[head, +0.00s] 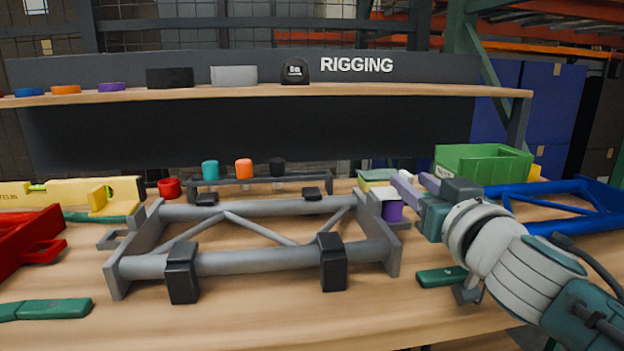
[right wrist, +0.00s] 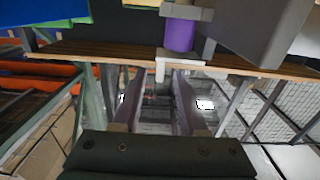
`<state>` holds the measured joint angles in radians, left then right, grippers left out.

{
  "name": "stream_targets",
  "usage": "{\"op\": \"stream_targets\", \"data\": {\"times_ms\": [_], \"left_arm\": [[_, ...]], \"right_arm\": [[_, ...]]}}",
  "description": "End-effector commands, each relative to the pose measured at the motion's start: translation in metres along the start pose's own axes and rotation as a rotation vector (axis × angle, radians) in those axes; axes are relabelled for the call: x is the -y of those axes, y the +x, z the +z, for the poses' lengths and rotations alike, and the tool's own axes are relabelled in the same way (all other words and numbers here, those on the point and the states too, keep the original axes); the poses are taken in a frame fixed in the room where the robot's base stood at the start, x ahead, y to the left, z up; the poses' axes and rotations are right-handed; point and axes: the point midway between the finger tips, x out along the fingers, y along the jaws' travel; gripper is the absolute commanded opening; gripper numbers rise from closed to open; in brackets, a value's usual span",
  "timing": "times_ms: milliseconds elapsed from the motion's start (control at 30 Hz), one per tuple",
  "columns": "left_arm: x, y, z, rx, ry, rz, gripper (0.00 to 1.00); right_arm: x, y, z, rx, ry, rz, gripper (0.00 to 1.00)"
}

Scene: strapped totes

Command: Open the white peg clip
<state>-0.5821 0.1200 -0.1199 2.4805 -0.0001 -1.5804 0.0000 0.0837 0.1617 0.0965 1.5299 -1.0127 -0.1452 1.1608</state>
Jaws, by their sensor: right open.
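The white peg clip (head: 384,193) shows as a small pale piece on top of a purple cylinder (head: 391,211), at the right end of the grey frame (head: 230,263). In the right wrist view a pale clip part (right wrist: 160,71) hangs below the purple cylinder (right wrist: 179,35), just beyond the fingertips. My right gripper (head: 413,184) is open, with its two purple-grey fingers pointing left beside the clip. In the right wrist view the jaws (right wrist: 154,80) are empty and the pale part stands near their gap. Whether they touch it I cannot tell. My left gripper is not in view.
A green bin (head: 482,165) and a blue frame (head: 560,205) stand right of the gripper. Black clips (head: 333,262) sit on the grey frame. A green-handled tool (head: 441,276) lies under my right wrist. The front of the wooden table (head: 250,318) is mostly clear.

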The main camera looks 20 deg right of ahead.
Motion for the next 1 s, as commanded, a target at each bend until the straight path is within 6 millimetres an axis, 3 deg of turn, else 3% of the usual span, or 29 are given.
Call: {"op": "stream_targets", "data": {"times_ms": [167,467,833,1000], "left_arm": [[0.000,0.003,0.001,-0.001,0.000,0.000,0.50],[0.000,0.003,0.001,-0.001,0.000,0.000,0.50],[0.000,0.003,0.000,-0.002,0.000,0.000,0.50],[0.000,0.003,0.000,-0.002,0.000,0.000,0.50]], "right_arm": [[0.000,0.015,0.001,0.000,0.000,0.000,0.42],[0.000,0.017,0.000,0.001,0.000,0.000,0.42],[0.000,0.017,0.000,0.001,0.001,0.000,0.02],[0.000,0.017,0.000,0.001,0.001,0.000,0.00]]}}
